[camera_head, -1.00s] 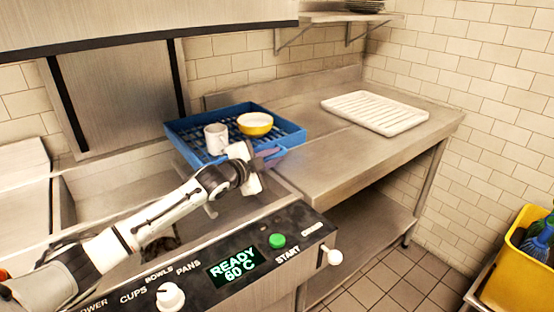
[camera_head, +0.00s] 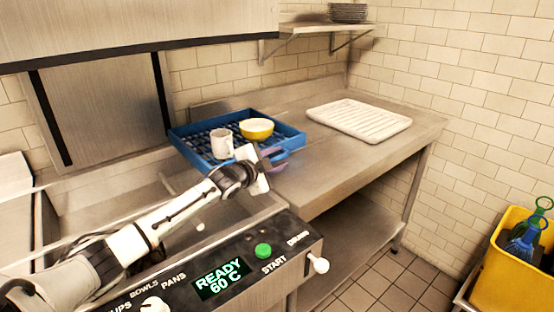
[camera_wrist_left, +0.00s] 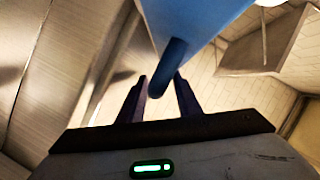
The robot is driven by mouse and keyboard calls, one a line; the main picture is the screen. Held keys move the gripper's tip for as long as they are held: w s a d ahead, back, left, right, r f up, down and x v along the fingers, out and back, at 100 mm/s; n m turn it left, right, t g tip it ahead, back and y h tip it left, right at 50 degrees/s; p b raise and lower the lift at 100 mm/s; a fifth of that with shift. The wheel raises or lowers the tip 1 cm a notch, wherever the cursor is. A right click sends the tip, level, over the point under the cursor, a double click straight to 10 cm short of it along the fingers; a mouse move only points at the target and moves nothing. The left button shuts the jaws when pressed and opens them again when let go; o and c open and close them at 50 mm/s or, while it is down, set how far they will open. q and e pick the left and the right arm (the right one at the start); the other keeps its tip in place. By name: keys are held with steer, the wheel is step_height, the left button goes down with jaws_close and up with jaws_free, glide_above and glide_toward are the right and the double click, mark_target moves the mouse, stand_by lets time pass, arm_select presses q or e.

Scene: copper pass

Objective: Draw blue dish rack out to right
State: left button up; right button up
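The blue dish rack (camera_head: 290,134) lies partly on the steel counter, at the left end of its flat part, beside the dishwasher opening. It holds a white mug (camera_head: 221,143) and a yellow bowl (camera_head: 257,129), both upright. My left gripper (camera_head: 273,158) is at the rack's near right side. The exact contact is partly hidden by the fingers. My right gripper is not in view.
A white ribbed tray (camera_head: 360,119) lies on the counter (camera_head: 330,170) to the right of the rack. Bare counter lies between them and in front. The control panel with a green button (camera_head: 263,250) is below my left arm. A yellow bucket (camera_head: 505,262) stands at right.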

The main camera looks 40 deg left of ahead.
arm_select(q)
steer(key=v, duration=1)
steer(key=shift+s+r, duration=0.1)
steer(key=shift+s, duration=0.05)
